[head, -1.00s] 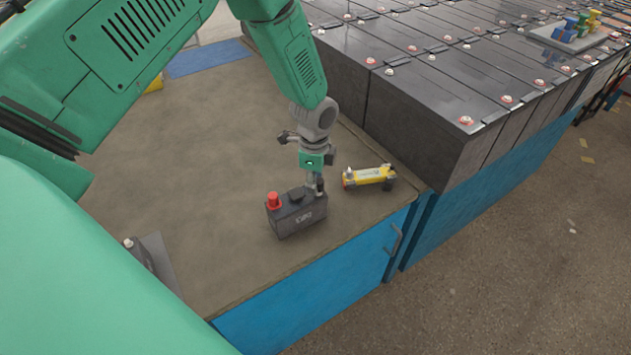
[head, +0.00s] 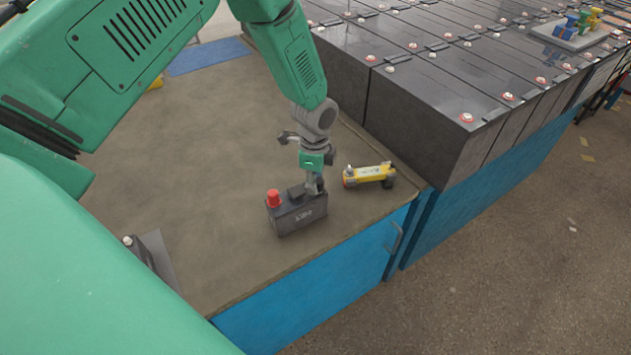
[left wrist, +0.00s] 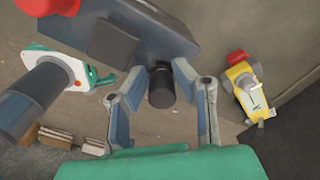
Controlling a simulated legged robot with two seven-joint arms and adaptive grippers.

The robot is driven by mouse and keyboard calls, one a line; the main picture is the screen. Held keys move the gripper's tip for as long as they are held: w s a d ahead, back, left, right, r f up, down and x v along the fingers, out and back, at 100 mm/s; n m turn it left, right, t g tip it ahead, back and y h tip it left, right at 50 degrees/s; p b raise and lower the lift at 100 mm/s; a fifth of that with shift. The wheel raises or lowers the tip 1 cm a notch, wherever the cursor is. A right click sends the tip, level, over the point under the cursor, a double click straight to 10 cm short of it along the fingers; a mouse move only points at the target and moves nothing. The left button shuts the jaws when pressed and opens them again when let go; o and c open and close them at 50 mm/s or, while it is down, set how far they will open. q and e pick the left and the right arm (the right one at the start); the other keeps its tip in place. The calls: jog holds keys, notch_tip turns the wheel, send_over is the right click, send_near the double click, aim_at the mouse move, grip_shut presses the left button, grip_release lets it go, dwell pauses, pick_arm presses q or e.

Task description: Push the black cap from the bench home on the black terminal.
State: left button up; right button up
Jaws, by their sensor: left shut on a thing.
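The dark grey battery (head: 299,217) stands on the bench top. A red cap (head: 273,198) covers the terminal at its left end. My left gripper (head: 315,188) is over the battery's right end, pointing down. In the left wrist view its fingers (left wrist: 165,95) are on either side of the black cap (left wrist: 161,92), and it is shut on the cap. The cap is beside the battery's body (left wrist: 130,35) in that view. The black terminal is hidden, and I cannot tell how far down the cap sits. My right gripper is not in view.
A yellow tool (head: 369,175) lies on the bench (head: 190,200) just right of the gripper; it also shows in the left wrist view (left wrist: 247,88). Rows of large black batteries (head: 440,95) stand behind and right.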

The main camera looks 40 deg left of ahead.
pick_arm(q)
jog(key=shift+f, duration=0.4)
dwell(0.4)
jog(key=o, duration=1.3)
jog(key=shift+r, duration=0.1)
jog(key=shift+r+p, duration=2.6)
jog(key=shift+r, duration=0.8)
